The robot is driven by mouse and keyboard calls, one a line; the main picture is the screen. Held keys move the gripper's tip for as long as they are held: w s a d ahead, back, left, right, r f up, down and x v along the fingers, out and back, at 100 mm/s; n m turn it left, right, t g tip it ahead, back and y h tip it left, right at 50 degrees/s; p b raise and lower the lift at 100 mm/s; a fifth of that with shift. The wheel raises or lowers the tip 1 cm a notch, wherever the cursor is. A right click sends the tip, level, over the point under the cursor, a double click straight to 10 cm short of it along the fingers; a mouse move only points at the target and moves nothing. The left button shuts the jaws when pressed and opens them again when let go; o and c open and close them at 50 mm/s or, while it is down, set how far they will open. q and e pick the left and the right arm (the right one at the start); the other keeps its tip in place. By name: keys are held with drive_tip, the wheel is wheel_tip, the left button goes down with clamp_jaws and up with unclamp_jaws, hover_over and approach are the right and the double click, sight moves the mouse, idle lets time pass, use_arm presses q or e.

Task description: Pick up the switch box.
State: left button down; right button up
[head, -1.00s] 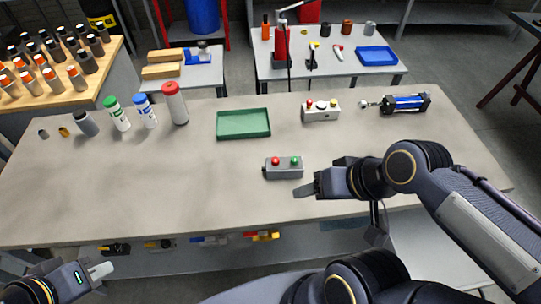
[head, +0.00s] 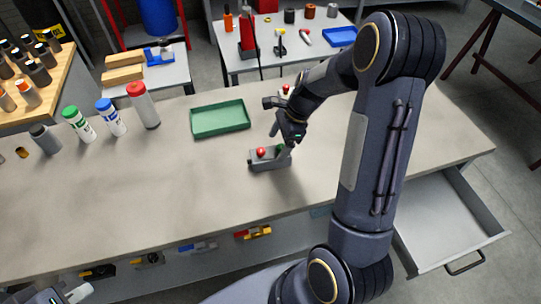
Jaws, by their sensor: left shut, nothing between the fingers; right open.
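The grey switch box (head: 268,163) with a red and a green button sits on the workbench, near the middle of the head view. My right gripper (head: 282,142) is open and points down just above the green-button end of the box. It partly covers that end, and I cannot tell whether the fingers touch the box. My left gripper (head: 76,294) is shut and empty at the lower left corner, away from the box and partly cut off by the frame edge.
A green tray (head: 194,122) lies behind the switch box. A lighter button box behind my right arm shows only its red button (head: 286,88). Bottles, including a red-capped one (head: 146,108), stand at the left. A drawer (head: 432,243) is open at the right.

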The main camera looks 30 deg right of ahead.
sight(271, 152)
drive_tip(key=p+x, duration=0.1)
drive_tip(key=x, duration=0.4)
drive_tip(key=shift+a+f, duration=0.25)
drive_tip(key=shift+r, duration=0.1)
drive_tip(key=c, duration=1.3)
drive_tip(key=shift+w, duration=0.1)
